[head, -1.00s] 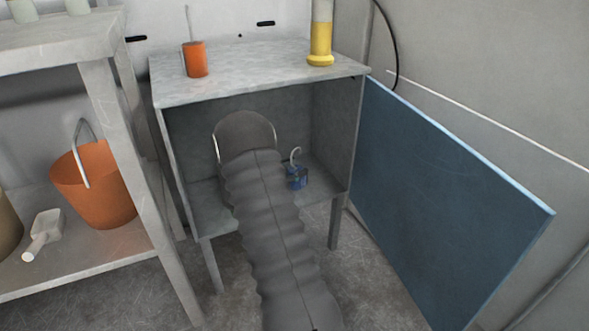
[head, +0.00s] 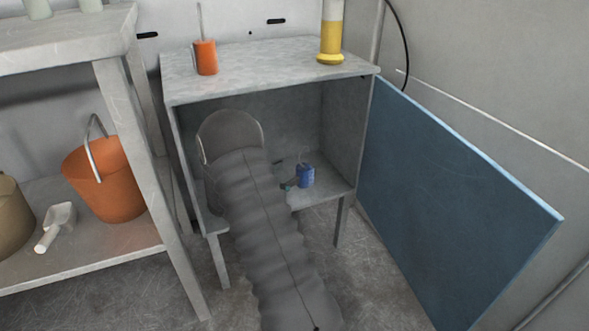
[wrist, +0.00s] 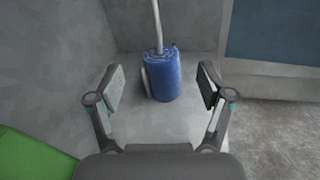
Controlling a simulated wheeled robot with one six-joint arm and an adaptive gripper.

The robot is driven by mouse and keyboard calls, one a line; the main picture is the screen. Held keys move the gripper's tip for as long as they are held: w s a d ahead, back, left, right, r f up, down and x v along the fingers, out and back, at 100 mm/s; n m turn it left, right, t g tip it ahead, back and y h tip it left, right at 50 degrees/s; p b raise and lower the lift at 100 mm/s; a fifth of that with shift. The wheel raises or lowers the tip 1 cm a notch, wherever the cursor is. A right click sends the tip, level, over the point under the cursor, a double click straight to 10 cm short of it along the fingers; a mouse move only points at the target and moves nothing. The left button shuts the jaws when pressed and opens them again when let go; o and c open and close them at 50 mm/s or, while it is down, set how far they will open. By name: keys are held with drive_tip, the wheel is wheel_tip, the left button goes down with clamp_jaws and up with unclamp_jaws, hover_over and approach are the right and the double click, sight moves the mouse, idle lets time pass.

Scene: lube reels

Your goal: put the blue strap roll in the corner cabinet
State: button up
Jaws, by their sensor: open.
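The blue strap roll (head: 305,176) stands upright on the floor of the corner cabinet (head: 265,62), near its right side. A thin pale strap end rises from its top. The cabinet's blue door (head: 450,190) is wide open to the right. In the wrist view my gripper (wrist: 161,88) is open, with one finger on each side of the roll (wrist: 163,76) and a visible gap on both sides. The roll touches neither finger pad. In the head view my arm hides most of the gripper; a small finger part (head: 289,184) shows left of the roll.
An orange can (head: 205,58) and a yellow-and-white cylinder (head: 331,35) stand on the cabinet top. A shelf at left holds an orange bucket (head: 104,180) and a white scoop (head: 56,226). A green surface (wrist: 30,155) shows at lower left in the wrist view.

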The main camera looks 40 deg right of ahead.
drive_tip(key=shift+a+r, duration=0.1)
drive_tip(key=shift+a, duration=0.2)
drive_tip(key=shift+s+a+r, duration=0.15)
drive_tip(key=shift+s+r, duration=0.05)
drive_tip(key=s+a+r+m+g+y, duration=0.1)
drive_tip(key=s+a+r+m+y, duration=0.35)
drive_tip(key=s+r, duration=0.2)
drive_tip(key=s+a+r+m+g+y, duration=0.1)
drive_tip(key=s+a+r+m+y, duration=0.3)
drive_tip(key=s, duration=0.4)
drive_tip(key=s+a+r+m+t+y, duration=0.3)
drive_tip(key=s+a+m+y, duration=0.1)
drive_tip(key=s+a, duration=0.4)
drive_tip(key=s+a+r+m+t+y, duration=0.3)
drive_tip(key=s+a, duration=0.5)
drive_tip(key=a, duration=0.4)
drive_tip(key=shift+a+r+m+t+y, duration=0.2)
drive_tip(key=shift+a+m+t+y, duration=0.15)
drive_tip(key=shift+m+t+y, duration=0.7)
drive_tip(key=shift+n+g, duration=0.25)
drive_tip(key=shift+n, duration=0.05)
